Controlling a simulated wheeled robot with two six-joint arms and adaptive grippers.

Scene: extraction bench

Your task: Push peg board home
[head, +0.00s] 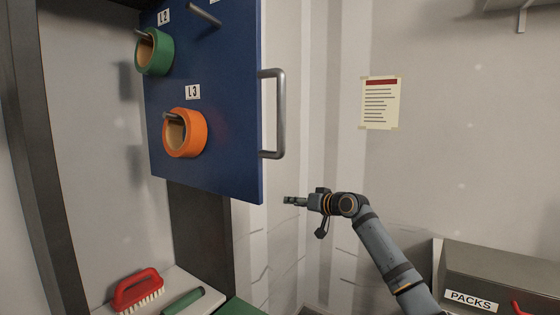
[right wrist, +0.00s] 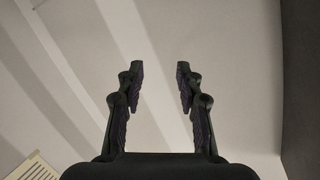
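The blue peg board (head: 222,130) hangs at the upper middle of the head view, with its right edge standing out toward me. A grey bar handle (head: 279,112) is fixed at its right edge. An orange ring (head: 186,134) hangs on the peg marked L3 and a green ring (head: 155,53) on the peg marked L2. My right gripper (head: 290,201) is just below and right of the board's lower right corner, apart from the handle. In the right wrist view its two fingers (right wrist: 158,70) are spread with nothing between them. My left gripper is out of view.
A red brush (head: 138,290) and a green cylindrical thing (head: 184,301) lie on the ledge at lower left. A grey box labelled PACKS (head: 490,275) stands at lower right. A notice (head: 380,103) is on the pale wall. The space right of the handle is clear.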

